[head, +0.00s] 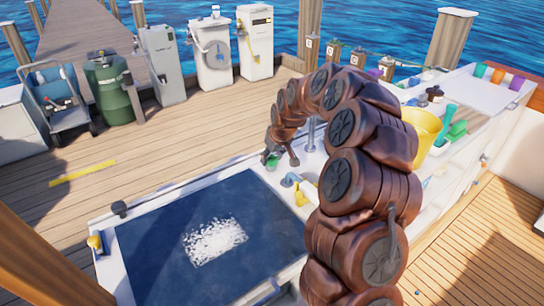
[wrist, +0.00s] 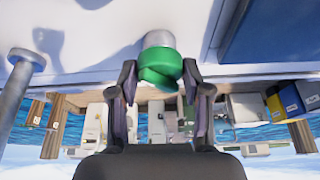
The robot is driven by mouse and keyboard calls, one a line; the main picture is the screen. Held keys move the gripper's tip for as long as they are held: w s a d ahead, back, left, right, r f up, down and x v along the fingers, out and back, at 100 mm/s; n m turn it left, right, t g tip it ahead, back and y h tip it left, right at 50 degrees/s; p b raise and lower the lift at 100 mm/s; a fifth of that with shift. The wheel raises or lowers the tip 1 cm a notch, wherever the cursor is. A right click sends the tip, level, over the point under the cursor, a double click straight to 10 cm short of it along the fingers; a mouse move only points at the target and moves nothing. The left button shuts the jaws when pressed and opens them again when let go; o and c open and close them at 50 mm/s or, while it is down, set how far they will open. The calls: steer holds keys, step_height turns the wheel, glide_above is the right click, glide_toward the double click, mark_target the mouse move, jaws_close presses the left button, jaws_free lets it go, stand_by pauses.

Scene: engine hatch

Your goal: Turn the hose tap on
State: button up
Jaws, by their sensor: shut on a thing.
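The hose tap shows as a green rounded handle (wrist: 160,70) with a grey cylindrical part (wrist: 159,40) against a white surface. My gripper (wrist: 160,75) has one finger on each side of the green handle and is shut on it. In the head view my gripper (head: 281,157) reaches down over the far edge of the white hatch counter, and only a little of the green handle (head: 272,161) shows beside it. The fingers and arm hide much of the tap there, and I cannot tell how far the handle is turned.
A dark blue panel with white flakes (head: 150,250) lies at the front left. A yellow bucket (head: 421,128) and green items stand on the counter to the right. A grey post (wrist: 22,85) stands left in the wrist view. Deck planks (head: 130,170) are mostly clear beyond.

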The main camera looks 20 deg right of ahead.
steer(key=n+y+b, duration=0.1)
steer(key=n, duration=0.1)
steer(key=n+b, duration=0.1)
steer(key=n, duration=0.1)
steer(key=shift+d+f+n+g+y, duration=0.1)
steer(key=shift+f+n+g+y, duration=0.1)
steer(key=shift+n+g+y, duration=0.15)
steer(key=n+g+y+b, duration=0.1)
steer(key=n+b, duration=0.1)
steer(key=n, duration=0.1)
steer(key=shift+w+d+n, duration=0.1)
steer(key=shift+n, duration=0.25)
steer(key=shift+r+n+y+b, duration=0.15)
steer(key=shift+n+y+b, duration=0.1)
steer(key=shift+n+b, duration=0.35)
steer(key=shift+g, duration=0.25)
steer(key=o, duration=1.1)
steer(key=shift+r, duration=0.1)
steer(key=v, duration=1.2)
